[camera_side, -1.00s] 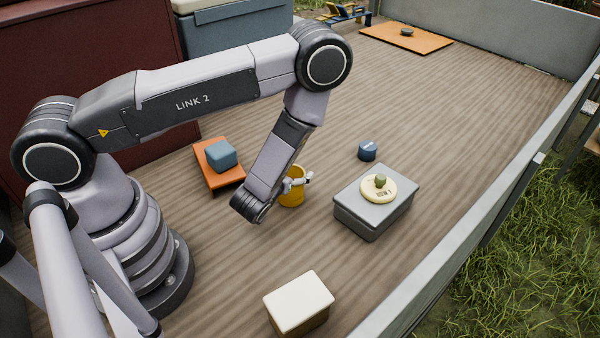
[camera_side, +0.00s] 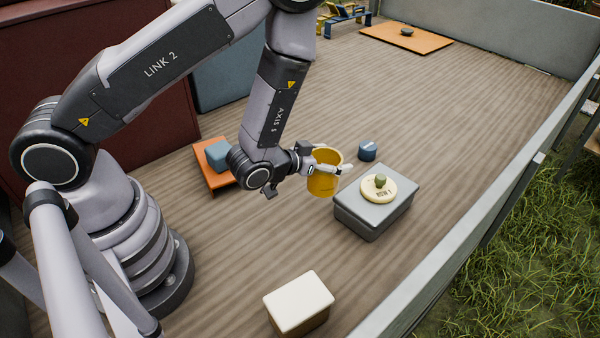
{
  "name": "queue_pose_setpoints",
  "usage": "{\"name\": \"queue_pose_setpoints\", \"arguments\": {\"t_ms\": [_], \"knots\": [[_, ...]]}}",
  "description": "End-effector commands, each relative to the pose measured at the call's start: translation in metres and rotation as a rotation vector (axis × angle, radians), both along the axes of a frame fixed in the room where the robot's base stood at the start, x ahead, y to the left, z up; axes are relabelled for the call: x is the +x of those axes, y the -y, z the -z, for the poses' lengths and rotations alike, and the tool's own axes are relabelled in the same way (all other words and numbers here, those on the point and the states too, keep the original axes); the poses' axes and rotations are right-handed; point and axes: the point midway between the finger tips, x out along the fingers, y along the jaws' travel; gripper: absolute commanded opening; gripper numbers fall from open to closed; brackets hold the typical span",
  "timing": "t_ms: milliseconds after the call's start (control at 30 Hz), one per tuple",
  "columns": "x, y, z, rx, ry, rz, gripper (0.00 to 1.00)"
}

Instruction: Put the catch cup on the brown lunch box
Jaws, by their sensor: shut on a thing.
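The catch cup, a yellow open-topped cup (camera_side: 323,185), is upright in my gripper (camera_side: 328,169). My gripper reaches it from the left and is shut on its upper part. The cup appears raised above the deck, left of the grey box. The brown lunch box (camera_side: 312,321) stands at the front, with brown sides and a cream lid (camera_side: 298,301). Its lid is bare. The gripper and cup are behind it in the picture, well apart from it.
A grey box (camera_side: 372,221) carries a pale yellow disc (camera_side: 390,193) with a small green object on top. A dark blue cylinder (camera_side: 367,151) stands behind it. An orange stand (camera_side: 208,181) holds a blue block (camera_side: 217,155). A grey wall (camera_side: 480,195) bounds the right.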

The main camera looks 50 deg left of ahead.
Motion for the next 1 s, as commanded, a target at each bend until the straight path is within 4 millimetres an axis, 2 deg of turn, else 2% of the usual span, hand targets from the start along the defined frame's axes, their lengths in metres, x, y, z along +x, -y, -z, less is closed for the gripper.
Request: {"name": "queue_pose_setpoints", "arguments": {"t_ms": [33, 200, 300, 433, 567, 700, 833, 1000], "knots": [[-0.003, 0.024, -0.004, -0.001, 0.003, 0.121, 0.41], [-0.030, 0.094, -0.019, 0.001, 0.007, 0.527, 0.41], [-0.055, 0.125, -0.029, 0.004, 0.008, 0.756, 0.41], [-0.094, 0.155, -0.042, 0.005, 0.008, 1.047, 0.41], [-0.136, 0.171, -0.053, 0.006, 0.009, 1.323, 0.41], [-0.176, 0.174, -0.062, 0.006, 0.009, 1.576, 0.41], [-0.202, 0.171, -0.067, 0.005, 0.006, 1.745, 0.41], [-0.219, 0.166, -0.067, 0.002, 0.002, 1.857, 0.41]]}}
